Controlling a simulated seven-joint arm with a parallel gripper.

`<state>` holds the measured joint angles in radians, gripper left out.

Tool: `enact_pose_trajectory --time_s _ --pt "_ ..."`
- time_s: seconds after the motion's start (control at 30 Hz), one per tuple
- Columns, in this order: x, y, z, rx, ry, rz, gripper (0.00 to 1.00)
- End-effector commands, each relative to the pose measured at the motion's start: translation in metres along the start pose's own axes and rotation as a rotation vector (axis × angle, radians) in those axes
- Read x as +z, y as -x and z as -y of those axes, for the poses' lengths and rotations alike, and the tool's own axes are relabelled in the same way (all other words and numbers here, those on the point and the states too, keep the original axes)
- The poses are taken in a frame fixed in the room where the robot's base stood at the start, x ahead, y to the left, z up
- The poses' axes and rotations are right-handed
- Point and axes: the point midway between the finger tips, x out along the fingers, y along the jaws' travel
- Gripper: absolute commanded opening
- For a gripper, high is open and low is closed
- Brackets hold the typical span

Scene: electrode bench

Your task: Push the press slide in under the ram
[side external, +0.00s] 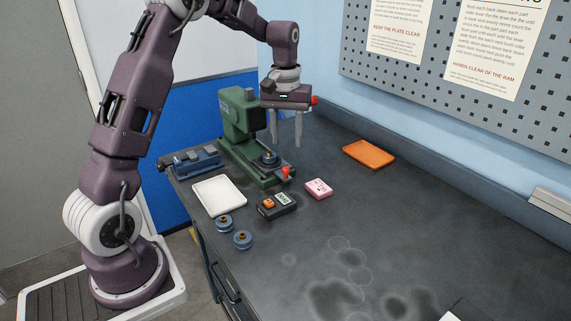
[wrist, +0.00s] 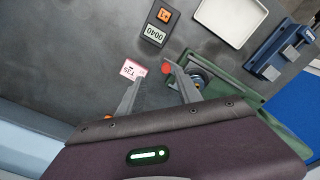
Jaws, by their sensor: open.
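The green press (side external: 236,118) stands at the back left of the bench. Its slide (side external: 275,176) lies low on the green base at the front, with a dark round die holding a brass-coloured part (side external: 268,157) and a red knob (side external: 286,171) at its outer end. The die sits forward of the press head; the ram is partly hidden. My gripper (side external: 285,145) points down, open and empty, above and beside the slide. In the wrist view my fingertips (wrist: 155,68) are apart, with the red knob (wrist: 166,69) showing by the right one. I cannot tell whether they touch.
An orange tray (side external: 369,155) lies to the right. The right front bench is mostly clear.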

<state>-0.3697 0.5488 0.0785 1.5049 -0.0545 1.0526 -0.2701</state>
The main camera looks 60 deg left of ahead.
Motion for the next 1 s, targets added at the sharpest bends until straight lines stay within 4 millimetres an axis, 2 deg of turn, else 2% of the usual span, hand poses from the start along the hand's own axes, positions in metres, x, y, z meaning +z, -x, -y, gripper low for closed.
enact_pose_trajectory --time_s 0.03,0.13,0.5,0.6,0.83,1.0 --pt "-0.011 -0.015 0.004 -0.009 0.026 0.017 0.42" --pt "-0.021 -0.031 0.009 -0.017 0.055 0.033 0.42" --pt "-0.019 -0.094 0.01 -0.019 0.055 0.036 0.42" --pt "-0.019 -0.1 0.01 -0.018 0.055 0.035 0.42" --pt "-0.019 -0.101 0.01 -0.018 0.054 0.033 0.42" --pt "-0.019 -0.101 0.01 -0.018 0.054 0.033 0.08"
